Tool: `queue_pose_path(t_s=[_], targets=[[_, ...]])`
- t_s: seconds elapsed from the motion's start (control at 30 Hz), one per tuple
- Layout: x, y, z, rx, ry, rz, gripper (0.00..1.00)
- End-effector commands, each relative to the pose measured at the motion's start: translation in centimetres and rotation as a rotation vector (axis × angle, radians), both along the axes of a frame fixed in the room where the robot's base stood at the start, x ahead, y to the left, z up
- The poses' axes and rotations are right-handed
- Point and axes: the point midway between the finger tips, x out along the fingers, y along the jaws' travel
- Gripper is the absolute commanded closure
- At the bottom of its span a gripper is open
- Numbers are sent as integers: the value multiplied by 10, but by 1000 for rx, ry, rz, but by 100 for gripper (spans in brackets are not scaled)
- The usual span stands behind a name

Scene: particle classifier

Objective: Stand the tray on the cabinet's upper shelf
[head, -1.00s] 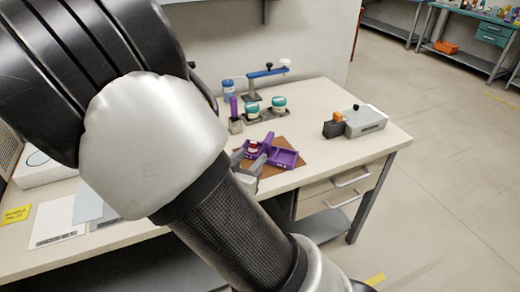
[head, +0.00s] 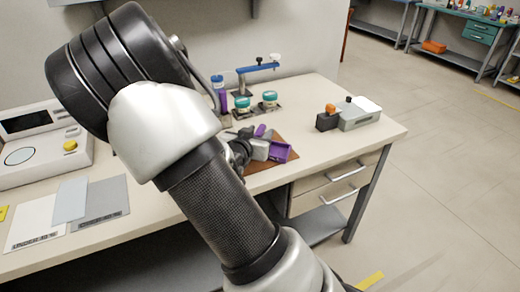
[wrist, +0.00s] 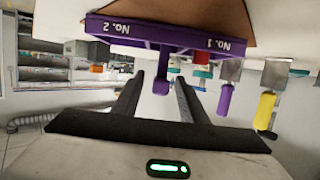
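The purple tray (head: 279,152) lies on a brown mat on the bench, its left part hidden behind my gripper in the head view. In the wrist view the tray (wrist: 150,34) appears upside down, its front wall marked "No. 2" and "No. 1". A short purple handle (wrist: 161,86) sticks out from it. My gripper (wrist: 159,77) is open, with one finger on each side of the handle; I cannot tell whether either touches it. In the head view my gripper (head: 256,148) is low over the mat. I cannot identify the cabinet's upper shelf with certainty.
A grey box device (head: 360,115) stands to the right. Teal-lidded jars (head: 269,98) and a blue-armed stand (head: 258,70) are behind the tray. A white instrument (head: 42,150) and flat cards (head: 98,198) lie left. Grey shelving (wrist: 60,70) shows in the wrist view.

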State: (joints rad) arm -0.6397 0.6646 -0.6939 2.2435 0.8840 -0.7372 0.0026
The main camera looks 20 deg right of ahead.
Motion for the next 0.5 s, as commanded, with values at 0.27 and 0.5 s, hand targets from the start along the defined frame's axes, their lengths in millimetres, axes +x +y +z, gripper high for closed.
queue_pose_path(t_s=[0.27,0.5], targets=[[6,-6,-2,0,0,0,61],[6,-6,-2,-1,-1,0,93]])
